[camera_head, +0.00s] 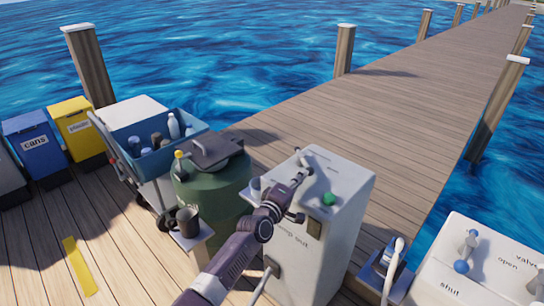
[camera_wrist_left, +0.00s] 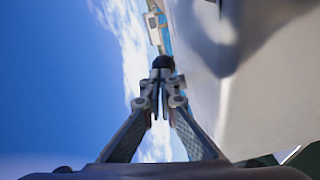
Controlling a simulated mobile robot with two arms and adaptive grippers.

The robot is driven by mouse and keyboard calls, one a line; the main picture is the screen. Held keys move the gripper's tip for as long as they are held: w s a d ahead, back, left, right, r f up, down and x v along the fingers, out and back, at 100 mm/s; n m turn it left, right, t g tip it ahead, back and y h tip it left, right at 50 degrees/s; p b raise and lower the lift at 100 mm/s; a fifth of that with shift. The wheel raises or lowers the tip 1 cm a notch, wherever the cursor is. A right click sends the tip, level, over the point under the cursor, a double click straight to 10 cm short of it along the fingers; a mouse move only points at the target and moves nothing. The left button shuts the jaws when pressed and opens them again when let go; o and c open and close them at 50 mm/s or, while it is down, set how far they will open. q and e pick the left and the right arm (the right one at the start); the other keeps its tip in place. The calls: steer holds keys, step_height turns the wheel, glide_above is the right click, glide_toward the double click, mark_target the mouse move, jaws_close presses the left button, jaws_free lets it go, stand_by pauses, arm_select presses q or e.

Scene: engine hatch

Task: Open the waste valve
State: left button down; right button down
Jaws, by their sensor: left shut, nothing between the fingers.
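A white box (camera_head: 495,270) at the lower right carries printed words including "valve", "open" and "shut". On its top is a grey lever (camera_head: 469,245) with a blue ball knob (camera_head: 461,267); the knob lies on the side of the word "shut". My left gripper (camera_head: 300,177) is over the top of the pale pump-out cabinet (camera_head: 345,205), left of the valve box and apart from the lever. In the left wrist view its fingers (camera_wrist_left: 162,85) are together and empty, with a dark round shape just beyond the tips. My right gripper is not in view.
The cabinet has a green button (camera_head: 328,199) and a grey fitting on top. A blue holder with a nozzle (camera_head: 388,258) stands between cabinet and valve box. Water borders the dock.

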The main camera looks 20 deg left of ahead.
arm_select(q)
steer(key=shift+s+d, duration=0.1)
steer(key=shift+d, duration=0.2)
steer(key=shift+w+d+f, duration=0.1)
steer(key=shift+w+d, duration=0.2)
steer(key=shift+d, duration=0.2)
steer(key=shift+w+d, duration=0.25)
steer(key=shift+d, duration=0.25)
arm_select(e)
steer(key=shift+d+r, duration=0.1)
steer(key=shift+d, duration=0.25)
arm_select(q)
steer(key=shift+s+a, duration=0.1)
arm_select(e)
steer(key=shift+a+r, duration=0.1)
